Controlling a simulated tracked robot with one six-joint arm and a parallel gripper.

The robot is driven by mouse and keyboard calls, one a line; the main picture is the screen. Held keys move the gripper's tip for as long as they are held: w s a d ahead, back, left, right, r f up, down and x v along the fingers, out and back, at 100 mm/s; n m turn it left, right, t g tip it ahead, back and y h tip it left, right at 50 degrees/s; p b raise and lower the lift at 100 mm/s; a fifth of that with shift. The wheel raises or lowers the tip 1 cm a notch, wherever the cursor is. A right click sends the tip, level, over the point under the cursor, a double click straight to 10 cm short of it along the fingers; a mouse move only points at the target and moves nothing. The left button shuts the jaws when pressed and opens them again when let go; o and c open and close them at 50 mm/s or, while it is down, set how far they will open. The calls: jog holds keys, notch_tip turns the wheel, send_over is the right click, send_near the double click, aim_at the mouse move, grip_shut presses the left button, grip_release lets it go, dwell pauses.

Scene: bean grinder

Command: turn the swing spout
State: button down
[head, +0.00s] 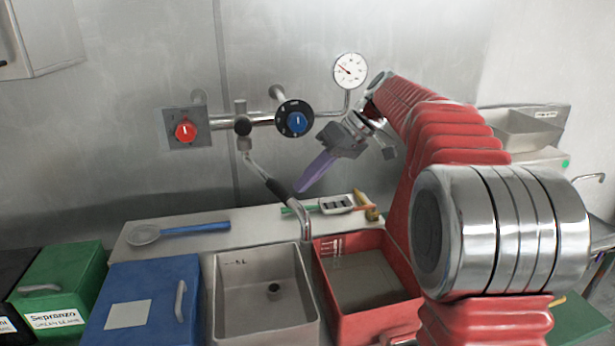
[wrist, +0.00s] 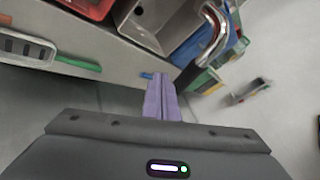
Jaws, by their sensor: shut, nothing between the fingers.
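The swing spout (head: 265,177) is a chrome tube with a black sleeve. It hangs from the wall pipe, slants down to the right, and bends downward at the right side of the grey sink basin (head: 222,292). In the wrist view the curved chrome spout (wrist: 216,32) shows at the upper right, beyond my fingertips. My gripper (head: 299,188) has purple fingers, shut and empty, pointing down and left. In the head view the fingertips appear just right of the black sleeve; I cannot tell whether they touch it. The shut fingers also show in the wrist view (wrist: 161,78).
A red knob (head: 186,131), a blue knob (head: 297,122) and a gauge (head: 350,71) sit on the wall pipe. A red bin (head: 401,314) and a blue bin (head: 129,312) flank the basin. A blue-handled strainer (head: 180,231) lies on the ledge behind.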

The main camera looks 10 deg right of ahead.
aim_at(282, 191)
jog(key=s+a+m, duration=0.1)
jog(key=a, duration=0.1)
jog(key=s+a+m+t, duration=0.1)
jog(key=s+a+m+t+h, duration=0.1)
jog(key=a, duration=0.1)
jog(key=shift+a, duration=0.35)
jog(key=shift+s+a, duration=0.2)
jog(key=shift+a, duration=0.5)
jog(key=shift+s+a, duration=0.15)
jog(key=shift+a, duration=0.5)
jog(key=shift+m, duration=0.3)
jog(key=d, duration=0.4)
jog(key=shift+d+f, duration=0.15)
jog(key=shift+d, duration=0.05)
jog(key=s+v, duration=0.1)
jog(key=v, duration=0.8)
jog(key=shift+a, duration=0.2)
